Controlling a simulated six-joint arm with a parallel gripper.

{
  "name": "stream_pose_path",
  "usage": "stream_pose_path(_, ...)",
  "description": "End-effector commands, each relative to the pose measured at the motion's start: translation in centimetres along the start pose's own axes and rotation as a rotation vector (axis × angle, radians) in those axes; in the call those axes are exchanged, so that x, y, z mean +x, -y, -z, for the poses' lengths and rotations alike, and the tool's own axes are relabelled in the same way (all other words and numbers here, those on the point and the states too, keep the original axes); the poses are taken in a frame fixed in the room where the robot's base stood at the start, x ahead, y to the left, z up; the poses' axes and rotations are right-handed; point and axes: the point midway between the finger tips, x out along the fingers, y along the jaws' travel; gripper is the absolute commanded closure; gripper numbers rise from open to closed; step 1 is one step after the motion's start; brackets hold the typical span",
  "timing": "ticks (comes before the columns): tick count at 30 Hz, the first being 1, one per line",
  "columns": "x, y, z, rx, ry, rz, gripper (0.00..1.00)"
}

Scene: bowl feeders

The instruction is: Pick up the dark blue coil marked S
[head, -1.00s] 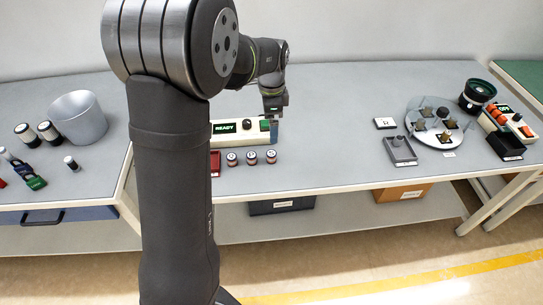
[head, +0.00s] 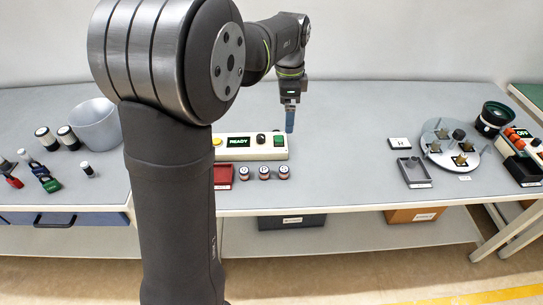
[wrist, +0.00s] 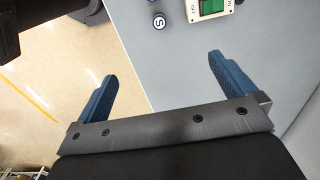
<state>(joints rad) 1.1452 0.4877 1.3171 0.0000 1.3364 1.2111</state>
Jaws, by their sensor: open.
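The coil marked S (wrist: 159,21) shows at the top of the wrist view as a small dark blue disc with a white face. In the head view it appears to be the rightmost coil (head: 284,172) of a row of three, in front of the control box; its letter is too small to read there. My gripper (head: 290,128) is above the table near the box's right end, behind the coil row and apart from it. In the wrist view its two blue fingers (wrist: 160,68) are wide apart, with nothing between them.
The control box (head: 227,153) with a READY display and green button stands behind the coils. A red tray (head: 223,176) is left of them. A grey tray (head: 414,171) and round plate (head: 472,155) stand farther right. The table between is clear.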

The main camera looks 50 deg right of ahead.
Motion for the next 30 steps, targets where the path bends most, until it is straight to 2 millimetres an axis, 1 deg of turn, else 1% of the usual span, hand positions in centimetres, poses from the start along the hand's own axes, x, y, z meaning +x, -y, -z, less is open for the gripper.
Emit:
stream_pose_path(8, -0.2, 0.0, 0.0, 0.000, 0.000, 0.000, 0.00)
stream_pose_path(11, -0.2, 0.0, 0.0, 0.000, 0.000, 0.000, 0.18)
stream_pose_path(12, -0.2, 0.0, 0.0, 0.000, 0.000, 0.000, 0.26)
stream_pose_path(15, -0.2, 0.0, 0.0, 0.000, 0.000, 0.000, 0.44)
stream_pose_path(22, -0.2, 0.0, 0.0, 0.000, 0.000, 0.000, 0.44)
stream_pose_path(25, 0.1, 0.0, 0.0, -0.029, 0.001, -0.001, 0.44)
stream_pose_path(28, 0.9, 0.0, 0.0, -0.131, 0.001, -0.002, 0.44)
stream_pose_path(30, 1.9, -0.1, 0.0, -0.245, 0.002, -0.004, 0.44)
